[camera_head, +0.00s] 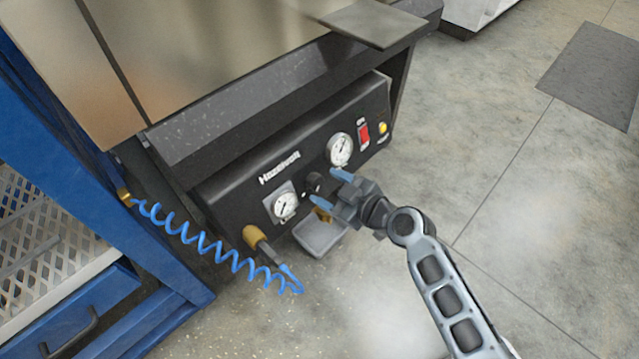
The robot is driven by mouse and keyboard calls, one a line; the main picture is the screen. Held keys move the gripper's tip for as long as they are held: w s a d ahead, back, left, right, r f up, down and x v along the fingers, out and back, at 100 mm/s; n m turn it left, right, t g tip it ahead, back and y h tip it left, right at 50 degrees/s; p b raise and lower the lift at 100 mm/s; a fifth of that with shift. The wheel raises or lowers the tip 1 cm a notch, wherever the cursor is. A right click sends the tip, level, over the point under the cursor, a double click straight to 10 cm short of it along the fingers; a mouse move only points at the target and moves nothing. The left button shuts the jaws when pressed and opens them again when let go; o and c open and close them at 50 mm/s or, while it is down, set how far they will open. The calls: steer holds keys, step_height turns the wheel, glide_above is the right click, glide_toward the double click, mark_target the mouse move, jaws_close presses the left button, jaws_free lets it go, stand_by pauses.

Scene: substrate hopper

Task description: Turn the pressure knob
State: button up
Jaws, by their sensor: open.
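The black pressure knob (314,182) sits on the front of a black control panel (232,190), between two round gauges. The larger gauge (340,149) is to its upper right and the smaller gauge (285,205) to its lower left. My gripper (327,187) is open in front of the panel, its two blue-tipped fingers apart on either side of the knob in the picture. I cannot tell whether either finger touches the knob. Part of the knob's right side is hidden by the gripper.
A red switch (364,134) and a yellow button (383,128) are at the panel's right. A brass fitting (256,238) and blue coiled hose (200,240) hang at the left. A grey tray (318,238) is below the panel.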

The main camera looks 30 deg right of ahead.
mark_target(319, 184)
steer(key=shift+x, duration=1.75)
steer(key=c, duration=1.1)
steer(key=shift+o, duration=0.2)
